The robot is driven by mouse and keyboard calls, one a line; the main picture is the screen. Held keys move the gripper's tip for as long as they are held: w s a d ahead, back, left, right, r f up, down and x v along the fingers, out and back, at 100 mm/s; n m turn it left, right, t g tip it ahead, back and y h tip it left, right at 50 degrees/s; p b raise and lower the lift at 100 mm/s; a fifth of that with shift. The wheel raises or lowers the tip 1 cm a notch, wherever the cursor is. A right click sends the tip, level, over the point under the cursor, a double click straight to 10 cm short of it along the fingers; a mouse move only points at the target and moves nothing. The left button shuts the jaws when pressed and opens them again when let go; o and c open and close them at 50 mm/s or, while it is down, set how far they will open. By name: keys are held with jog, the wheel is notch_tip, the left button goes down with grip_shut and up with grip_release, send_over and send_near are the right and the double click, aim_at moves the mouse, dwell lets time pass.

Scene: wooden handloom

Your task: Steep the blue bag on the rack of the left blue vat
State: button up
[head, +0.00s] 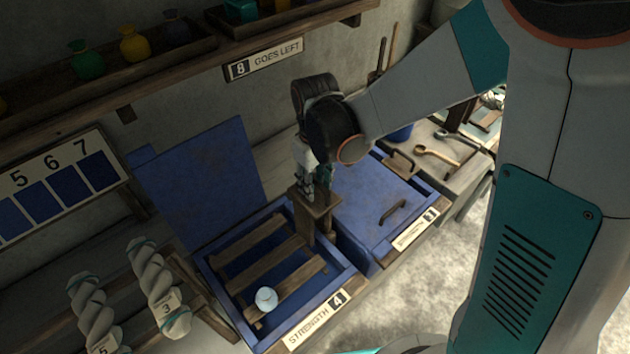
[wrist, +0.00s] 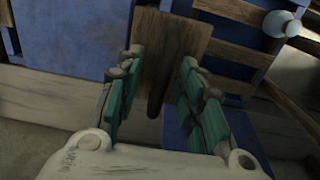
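The left blue vat (head: 222,284) stands uncovered, with a "STRENGTH 4" label on its front edge. A slatted wooden rack (head: 257,244) lies across it. A small pale blue bag (head: 266,299) sits on the rack's front slat; it also shows at the top right of the wrist view (wrist: 281,24). An upright wooden post with a flat top (head: 316,205) stands at the rack's right side. My gripper (head: 318,190) is over this post, pointing down. In the wrist view its green-padded fingers (wrist: 158,95) are spread apart, with the wooden piece (wrist: 180,40) between and beyond them.
The left vat's blue lid (head: 200,185) stands raised behind it. The right vat's lid (head: 375,205) is closed, with a dark handle (head: 393,211). Twisted pale skeins (head: 158,285) hang at the left. A shelf with jars (head: 134,43) runs above, and spoons (head: 437,153) lie at the right.

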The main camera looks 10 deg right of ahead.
jog(key=o, duration=0.8)
jog(key=shift+r, duration=0.1)
notch_tip(320, 180, up, 7)
jog(key=p, duration=0.5)
jog(key=shift+s, duration=0.1)
